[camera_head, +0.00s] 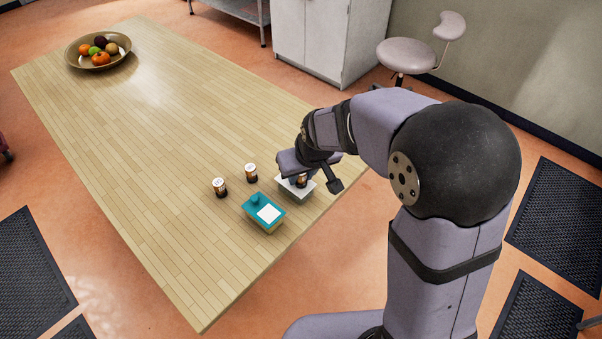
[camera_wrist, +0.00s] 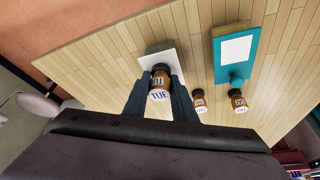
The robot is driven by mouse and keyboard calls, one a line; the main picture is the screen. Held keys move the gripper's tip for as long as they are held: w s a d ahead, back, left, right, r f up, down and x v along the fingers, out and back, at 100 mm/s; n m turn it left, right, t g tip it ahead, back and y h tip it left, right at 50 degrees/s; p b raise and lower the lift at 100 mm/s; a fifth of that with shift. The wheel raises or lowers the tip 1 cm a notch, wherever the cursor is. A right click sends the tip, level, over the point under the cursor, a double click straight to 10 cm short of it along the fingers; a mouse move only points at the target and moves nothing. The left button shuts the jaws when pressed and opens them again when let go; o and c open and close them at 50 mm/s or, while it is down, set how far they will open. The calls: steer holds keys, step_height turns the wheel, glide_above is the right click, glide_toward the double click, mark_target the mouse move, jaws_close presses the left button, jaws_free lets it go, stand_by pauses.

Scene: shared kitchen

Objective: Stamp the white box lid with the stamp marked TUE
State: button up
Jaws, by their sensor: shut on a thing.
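The stamp marked TUE (camera_wrist: 160,95) is brown with a white top, and its label is readable in the wrist view. My gripper (camera_wrist: 160,82) is shut on it, one finger on each side. In the head view the held stamp (camera_head: 302,182) is largely hidden by my gripper (camera_head: 304,177). The white box lid (camera_head: 286,185) lies directly under the stamp, near the table's right edge; it also shows in the wrist view (camera_wrist: 157,56), partly covered by stamp and fingers. The stamp looks upright over the lid. I cannot tell whether it touches. No mark shows on the visible lid.
A teal-topped block (camera_head: 276,204) with a white panel and a teal knob stands left of the lid. Two other brown stamps (camera_head: 220,188) (camera_head: 251,173) stand upright beyond it. A fruit bowl (camera_head: 72,62) sits far off. The table's middle (camera_head: 170,110) is clear.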

steer(key=shift+r+p, duration=2.55)
steer(key=shift+r, duration=0.75)
steer(key=s+d+f+m+h, duration=0.1)
steer(key=s+d+f+m, duration=0.2)
steer(key=s+d+f, duration=0.2)
steer(key=d+f, duration=0.3)
steer(key=d, duration=0.4)
steer(key=shift+s+f+m, duration=0.25)
steer(key=shift+f+m, duration=0.05)
steer(key=shift+w+d, duration=0.1)
